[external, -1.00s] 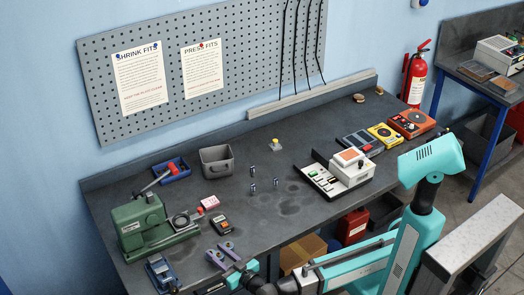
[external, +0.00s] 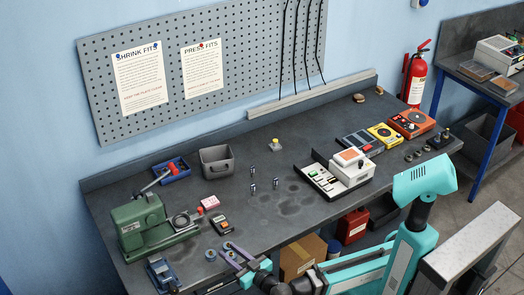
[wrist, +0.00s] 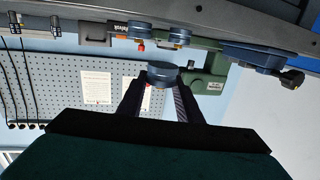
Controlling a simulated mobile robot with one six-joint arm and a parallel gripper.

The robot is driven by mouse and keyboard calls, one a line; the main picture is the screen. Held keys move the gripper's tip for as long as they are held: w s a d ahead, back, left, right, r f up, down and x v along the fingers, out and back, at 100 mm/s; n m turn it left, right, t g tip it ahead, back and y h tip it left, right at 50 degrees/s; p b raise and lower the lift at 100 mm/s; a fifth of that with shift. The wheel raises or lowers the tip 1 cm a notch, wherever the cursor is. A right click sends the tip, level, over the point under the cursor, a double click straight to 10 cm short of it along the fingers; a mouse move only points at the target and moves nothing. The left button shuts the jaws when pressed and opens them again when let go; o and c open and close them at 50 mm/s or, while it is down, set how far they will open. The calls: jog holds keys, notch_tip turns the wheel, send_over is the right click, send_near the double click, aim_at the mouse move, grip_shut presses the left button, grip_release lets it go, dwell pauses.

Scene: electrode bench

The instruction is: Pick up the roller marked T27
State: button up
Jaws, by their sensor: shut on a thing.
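My gripper (wrist: 160,100) is shut on a dark blue-grey round roller (wrist: 163,73). In the wrist view the roller sits between the two fingertips with its round face showing. No mark can be read on it, so I cannot tell whether it says T27. In the external view my gripper (external: 229,252) is low at the bench's front edge, beside a small grey round piece (external: 211,255). The wrist view also shows two blue-grey round pieces (wrist: 130,28) (wrist: 175,37) near the bench edge, apart from the held roller.
The bench (external: 290,240) holds a green machine (external: 145,225) and a blue device (external: 161,272) to the left. A small dark meter (external: 221,225), a grey bin (external: 216,161) and several small metal cylinders (external: 252,188) stand behind. A white instrument (external: 345,170) is at right.

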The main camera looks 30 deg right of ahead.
jog(key=shift+s+d+b, duration=0.4)
jog(key=shift+d+b, duration=0.3)
jog(key=shift+b, duration=1.9)
